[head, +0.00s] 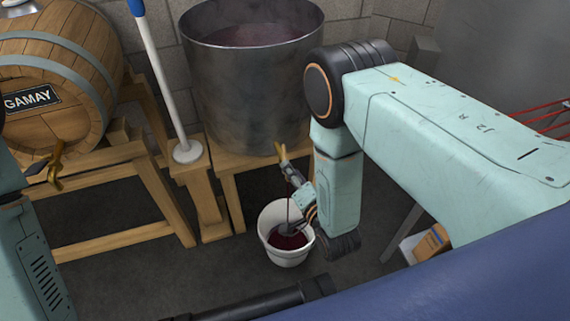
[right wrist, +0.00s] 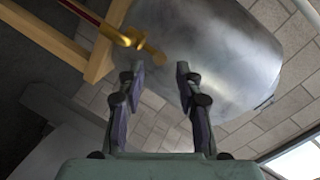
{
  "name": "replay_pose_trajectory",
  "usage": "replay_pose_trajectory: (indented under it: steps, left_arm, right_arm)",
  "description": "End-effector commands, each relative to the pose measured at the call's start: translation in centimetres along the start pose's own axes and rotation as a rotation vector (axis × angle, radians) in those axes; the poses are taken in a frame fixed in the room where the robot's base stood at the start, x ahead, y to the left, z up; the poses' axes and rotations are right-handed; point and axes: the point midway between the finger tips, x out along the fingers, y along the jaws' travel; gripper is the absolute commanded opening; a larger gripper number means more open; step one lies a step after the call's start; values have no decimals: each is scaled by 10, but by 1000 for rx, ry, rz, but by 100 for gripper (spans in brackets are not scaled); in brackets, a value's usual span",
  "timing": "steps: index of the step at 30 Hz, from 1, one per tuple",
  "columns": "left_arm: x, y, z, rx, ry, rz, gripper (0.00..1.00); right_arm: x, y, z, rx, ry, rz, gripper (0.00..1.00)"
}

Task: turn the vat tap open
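The steel vat (head: 250,85) holds dark red liquid and stands on a wooden stand. Its brass tap (head: 280,149) is low on the front, partly hidden by my right gripper (head: 291,178). In the right wrist view the tap (right wrist: 135,40) lies just beyond the fingertips, nearer the left finger. A thin red stream runs from the tap into the white bucket (head: 284,257), which has red liquid inside. My right gripper (right wrist: 160,72) is open, with nothing between its fingers. I cannot tell if a finger touches the tap. My left gripper is not in view.
A white pole with a round foot (head: 187,151) stands between barrel and vat. A small orange-brown box (head: 428,243) is at the right.

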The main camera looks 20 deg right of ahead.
Motion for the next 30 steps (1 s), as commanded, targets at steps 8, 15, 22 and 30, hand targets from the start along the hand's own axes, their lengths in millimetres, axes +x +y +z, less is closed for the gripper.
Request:
replay_pose_trajectory:
  steps: [8,15,22,30]
  left_arm:
    - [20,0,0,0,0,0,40]
    - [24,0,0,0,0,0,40]
    - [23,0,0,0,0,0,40]
    - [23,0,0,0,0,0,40]
  right_arm:
    - [42,2,2,-2,-1,-3,35]
    - [55,1,3,-3,-4,1,35]
    - [54,0,3,-3,-4,1,35]
    - [54,0,3,-3,-4,1,12]
